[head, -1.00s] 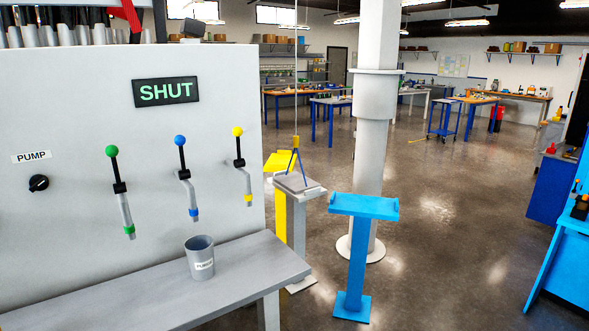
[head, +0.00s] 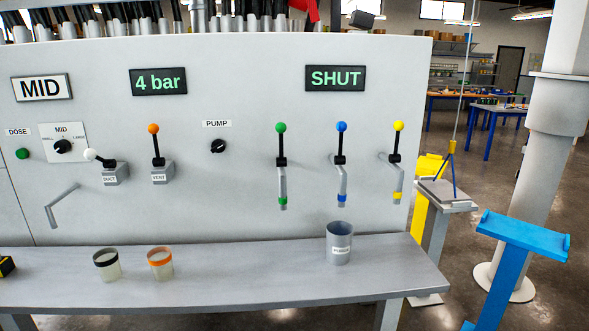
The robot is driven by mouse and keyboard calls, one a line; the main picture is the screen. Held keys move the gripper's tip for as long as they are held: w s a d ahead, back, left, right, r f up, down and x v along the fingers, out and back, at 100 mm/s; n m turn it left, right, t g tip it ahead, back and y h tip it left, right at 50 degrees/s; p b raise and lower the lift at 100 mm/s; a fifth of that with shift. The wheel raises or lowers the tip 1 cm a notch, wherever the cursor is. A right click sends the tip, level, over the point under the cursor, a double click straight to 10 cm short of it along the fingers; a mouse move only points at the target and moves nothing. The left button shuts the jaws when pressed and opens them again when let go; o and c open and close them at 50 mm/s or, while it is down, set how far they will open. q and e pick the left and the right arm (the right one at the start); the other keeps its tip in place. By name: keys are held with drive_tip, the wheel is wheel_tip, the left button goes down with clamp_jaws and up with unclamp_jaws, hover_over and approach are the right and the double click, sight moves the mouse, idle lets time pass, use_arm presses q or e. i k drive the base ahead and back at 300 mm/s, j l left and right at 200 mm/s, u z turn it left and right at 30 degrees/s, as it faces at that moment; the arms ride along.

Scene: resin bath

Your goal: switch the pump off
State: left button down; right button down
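The pump switch (head: 218,146) is a small black rotary knob on the pale grey panel (head: 240,90), under a white label reading PUMP (head: 217,124). A light mark shows on the knob, but it is too small to read its setting surely. A display reading 4 bar (head: 158,81) is above and left of it. Neither of my grippers is in the head view, and nothing touches the knob.
Levers with green (head: 281,128), blue (head: 341,127) and yellow (head: 398,126) balls stand right of the knob, an orange-topped VENT lever (head: 154,129) left. A grey bench (head: 220,280) below holds a grey cup (head: 339,245) and two banded cups (head: 160,262). A blue stand (head: 524,233) is at right.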

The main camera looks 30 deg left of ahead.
sight(218, 146)
drive_tip(key=i+u, duration=0.1)
drive_tip(key=u, duration=0.95)
drive_tip(key=i+l+u, duration=0.2)
drive_tip(key=l+u, duration=0.15)
drive_tip(key=i+l+u, duration=0.1)
drive_tip(key=l+u, duration=0.25)
drive_tip(key=l, duration=0.2)
drive_tip(key=l+u, duration=0.35)
drive_tip(key=l, duration=0.5)
drive_tip(key=i+l, duration=0.15)
drive_tip(key=l, duration=0.2)
drive_tip(key=k+j+u, duration=0.2)
drive_tip(key=k+j, duration=0.1)
drive_tip(key=j, duration=0.1)
